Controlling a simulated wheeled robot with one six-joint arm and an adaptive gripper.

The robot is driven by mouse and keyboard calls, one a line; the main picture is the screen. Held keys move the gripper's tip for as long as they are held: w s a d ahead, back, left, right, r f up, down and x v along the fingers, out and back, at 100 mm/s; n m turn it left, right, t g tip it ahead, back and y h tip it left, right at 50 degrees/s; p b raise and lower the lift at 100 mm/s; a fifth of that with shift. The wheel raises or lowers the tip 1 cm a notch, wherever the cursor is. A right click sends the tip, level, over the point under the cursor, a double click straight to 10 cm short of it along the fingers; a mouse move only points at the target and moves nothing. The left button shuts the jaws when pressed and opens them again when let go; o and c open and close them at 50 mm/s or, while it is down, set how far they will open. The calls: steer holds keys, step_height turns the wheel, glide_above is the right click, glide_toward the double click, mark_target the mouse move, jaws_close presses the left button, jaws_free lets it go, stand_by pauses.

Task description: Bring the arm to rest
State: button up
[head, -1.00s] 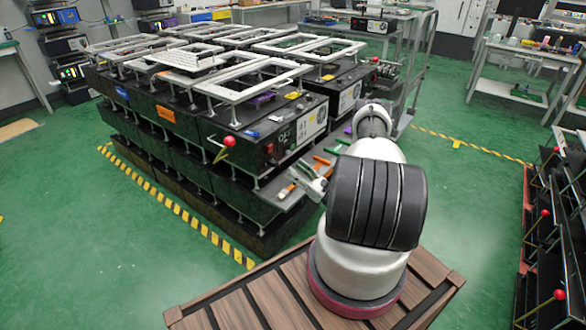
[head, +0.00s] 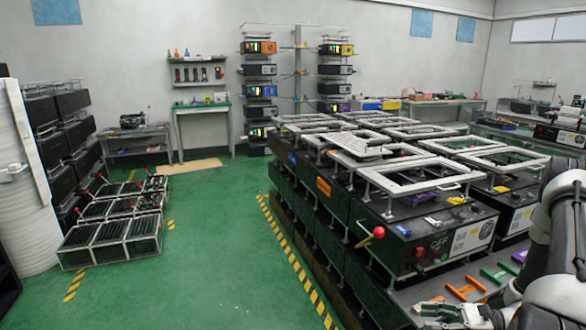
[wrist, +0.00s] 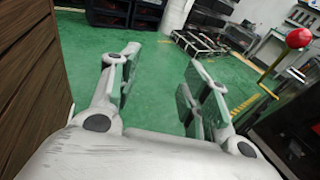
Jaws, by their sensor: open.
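My gripper (head: 440,314) shows at the lower right of the head view, beside the near end of the black machine bench. My arm (head: 562,240) comes in at the right edge. In the wrist view my gripper (wrist: 160,75) is open, with its two fingers wide apart and only green floor between them. It holds nothing. The nearest lever has a red ball knob (head: 379,232) on a yellow rod at the machine's front corner. That knob also shows at the upper right of the wrist view (wrist: 299,38), apart from the fingers.
The black machine bench (head: 400,235) with white frames on top fills the right middle. Orange and green handles (head: 466,290) lie on its low shelf. Low crates (head: 110,240) with red knobs stand at left. Green floor (head: 215,260) between them is clear.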

steer(key=s+d+r+n+g+h, duration=0.2)
steer(key=s+r+n+g+h, duration=0.35)
steer(key=r, duration=0.65)
steer(key=s+d+r+n+g+h, duration=0.2)
steer(key=s+r+n+h, duration=0.35)
steer(key=r+n, duration=0.45)
steer(key=s+a+r+n+t+h, duration=0.2)
steer(key=r+t, duration=0.1)
steer(key=r, duration=0.5)
steer(key=s+a+r+n+t+h, duration=0.2)
steer(key=a+r+n+t, duration=0.1)
steer(key=r, duration=0.6)
steer(key=shift+a+r+t, duration=0.25)
steer(key=shift+t, duration=0.4)
steer(key=shift+n, duration=0.25)
